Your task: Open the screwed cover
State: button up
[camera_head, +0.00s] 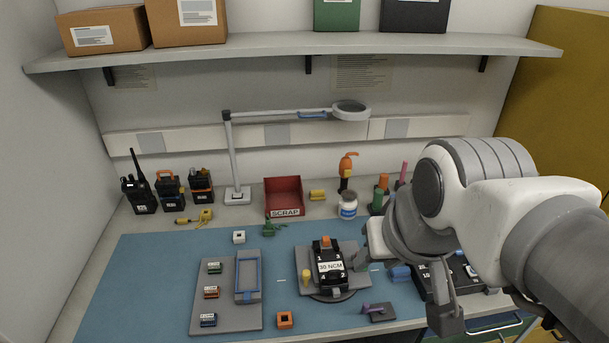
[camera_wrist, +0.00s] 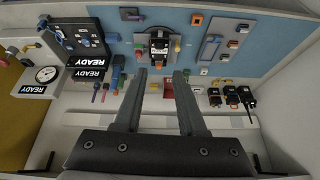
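A black radio unit with a screwed cover (camera_head: 328,270) sits on a grey fixture (camera_head: 305,257) at the middle of the blue mat. The cover has a white "30 NCM" label and numbered corners; the screws are too small to make out. An orange part shows at its top end. The unit also shows in the wrist view (camera_wrist: 159,46), beyond the fingertips. My gripper (camera_wrist: 160,72) is open and empty, well above the bench and apart from the unit. In the head view my arm is at the right, and it hides part of the bench there.
A yellow-headed part (camera_head: 306,276) stands beside the unit. A purple-handled piece (camera_head: 377,308) lies at the front. A grey tray (camera_head: 227,317) is left, a red scrap bin (camera_head: 283,196) behind. A lamp (camera_head: 235,160) and overhead shelf (camera_head: 290,47) stand at the back.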

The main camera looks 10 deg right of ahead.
jog(key=w+d+f+m+g+y, duration=0.2)
jog(key=w+d+f+m+g, duration=0.15)
jog(key=w+m, duration=0.55)
jog(key=m+y, duration=0.3)
jog(key=m, duration=0.5)
send_near(336, 270)
jog(key=b+x, duration=0.2)
jog(key=x, duration=0.5)
jog(key=shift+a+f, duration=0.15)
jog(key=shift+f, duration=0.2)
grip_shut()
